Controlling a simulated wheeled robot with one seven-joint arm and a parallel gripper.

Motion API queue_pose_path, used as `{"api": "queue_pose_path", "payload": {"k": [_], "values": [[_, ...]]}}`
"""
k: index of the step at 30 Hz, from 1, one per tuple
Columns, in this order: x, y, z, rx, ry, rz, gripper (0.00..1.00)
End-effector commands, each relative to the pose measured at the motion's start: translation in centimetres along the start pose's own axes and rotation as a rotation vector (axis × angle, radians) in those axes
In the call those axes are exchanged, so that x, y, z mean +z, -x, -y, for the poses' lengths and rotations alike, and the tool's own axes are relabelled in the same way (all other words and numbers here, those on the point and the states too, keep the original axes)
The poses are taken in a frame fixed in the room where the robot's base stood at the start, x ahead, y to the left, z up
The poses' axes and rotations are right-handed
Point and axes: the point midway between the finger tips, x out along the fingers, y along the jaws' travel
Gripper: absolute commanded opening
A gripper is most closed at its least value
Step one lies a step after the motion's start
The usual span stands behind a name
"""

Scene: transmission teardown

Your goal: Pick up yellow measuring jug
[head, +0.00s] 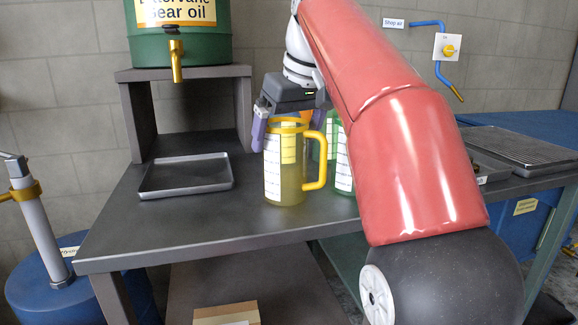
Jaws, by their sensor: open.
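The yellow measuring jug (286,176) stands upright on the dark grey bench (225,216). It is see-through, with white scale strips, a yellow rim and a yellow handle on its right side. My gripper (288,142) points down over the jug, with one purple finger at the left of its rim and the other at the right. The fingers are open; whether they touch the jug I cannot tell. My red arm reaches in from the right.
A green jug (343,165) stands close behind at the right, partly hidden by my arm. A shallow tray (186,187) lies to the left. A green gear oil drum (180,44) with a yellow tap sits on a raised stand (139,118). The bench front is clear.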

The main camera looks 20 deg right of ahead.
Motion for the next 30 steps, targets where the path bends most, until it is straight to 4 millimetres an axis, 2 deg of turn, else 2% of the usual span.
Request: {"api": "queue_pose_path", "payload": {"k": [1,4,13,24,30], "values": [[0.2,-1.1,0.1,-0.001,0.0,0.003,0.96],[0.1,-2.2,0.1,-0.001,-0.001,0.001,0.96],[0.1,-2.6,0.1,0.0,-0.001,0.0,0.96],[0.1,-2.6,0.1,0.0,-0.001,0.0,0.49],[0.1,-2.5,0.1,0.0,0.0,0.0,0.47]]}}
